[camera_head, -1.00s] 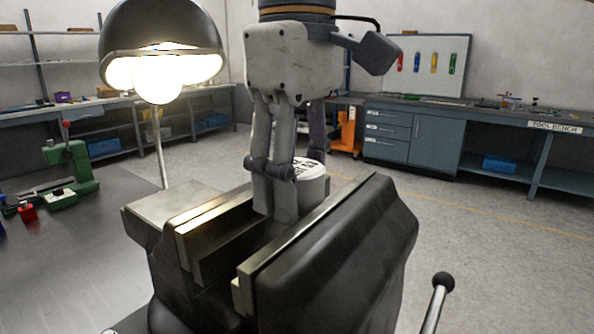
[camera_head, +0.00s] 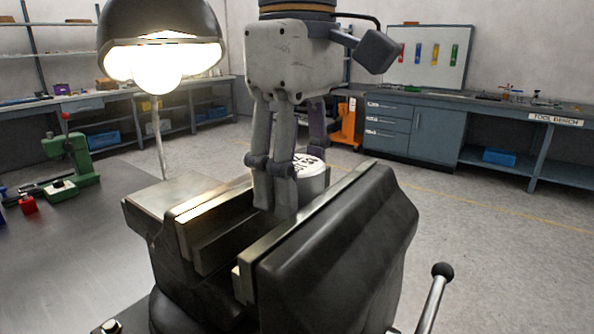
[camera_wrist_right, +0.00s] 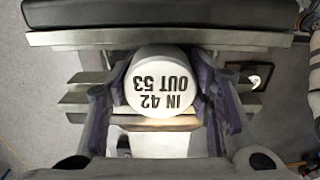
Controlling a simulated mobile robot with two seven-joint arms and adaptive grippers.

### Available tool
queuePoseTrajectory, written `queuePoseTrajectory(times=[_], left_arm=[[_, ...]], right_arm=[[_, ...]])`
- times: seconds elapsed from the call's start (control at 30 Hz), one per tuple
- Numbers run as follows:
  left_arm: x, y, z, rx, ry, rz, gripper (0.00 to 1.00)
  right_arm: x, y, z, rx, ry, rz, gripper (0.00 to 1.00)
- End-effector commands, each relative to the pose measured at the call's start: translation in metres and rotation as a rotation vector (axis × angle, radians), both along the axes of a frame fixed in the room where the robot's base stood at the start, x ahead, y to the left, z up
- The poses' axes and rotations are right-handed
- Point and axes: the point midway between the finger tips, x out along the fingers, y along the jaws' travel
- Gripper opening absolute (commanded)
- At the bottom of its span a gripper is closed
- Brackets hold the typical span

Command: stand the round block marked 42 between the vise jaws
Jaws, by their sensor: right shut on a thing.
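The round block marked 42 (camera_head: 312,178) is a white-topped cylinder, upright, partly hidden behind my finger. The right wrist view shows its top (camera_wrist_right: 160,82) reading "IN 42 OUT 53". My right gripper (camera_head: 290,185) is shut on it, with fingers on both sides in the wrist view (camera_wrist_right: 163,105). The dark vise has a near jaw (camera_head: 335,235) and a far jaw (camera_head: 205,215). My left gripper is not in view.
A lit lamp (camera_head: 160,50) stands close behind the vise at the left. The vise handle (camera_head: 438,300) sticks up at the front right. A green tool (camera_head: 70,165) and a small red piece (camera_head: 28,204) are on the table at left. Workbenches stand farther back.

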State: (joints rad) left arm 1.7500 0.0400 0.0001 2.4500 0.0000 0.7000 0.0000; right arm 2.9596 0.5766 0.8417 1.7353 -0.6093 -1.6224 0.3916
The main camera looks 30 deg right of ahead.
Motion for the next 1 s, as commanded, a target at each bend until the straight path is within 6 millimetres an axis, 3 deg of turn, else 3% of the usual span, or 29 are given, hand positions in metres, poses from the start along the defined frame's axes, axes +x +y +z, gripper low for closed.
queuePoseTrajectory(times=[0.47,0.5,0.6,1.0], left_arm=[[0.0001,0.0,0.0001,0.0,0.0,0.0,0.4],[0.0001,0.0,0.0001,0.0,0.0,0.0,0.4],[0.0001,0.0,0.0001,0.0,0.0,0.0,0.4],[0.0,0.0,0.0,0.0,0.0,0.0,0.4]], right_arm=[[-0.0003,-0.0001,-0.0022,0.0,0.0,0.0,0.23],[-0.0003,-0.0001,-0.0022,0.0,0.0,0.0,0.49],[-0.0003,-0.0001,-0.0022,0.0,-0.001,0.0,0.71],[0.0003,0.0,0.0037,0.0,-0.001,-0.001,0.71]])
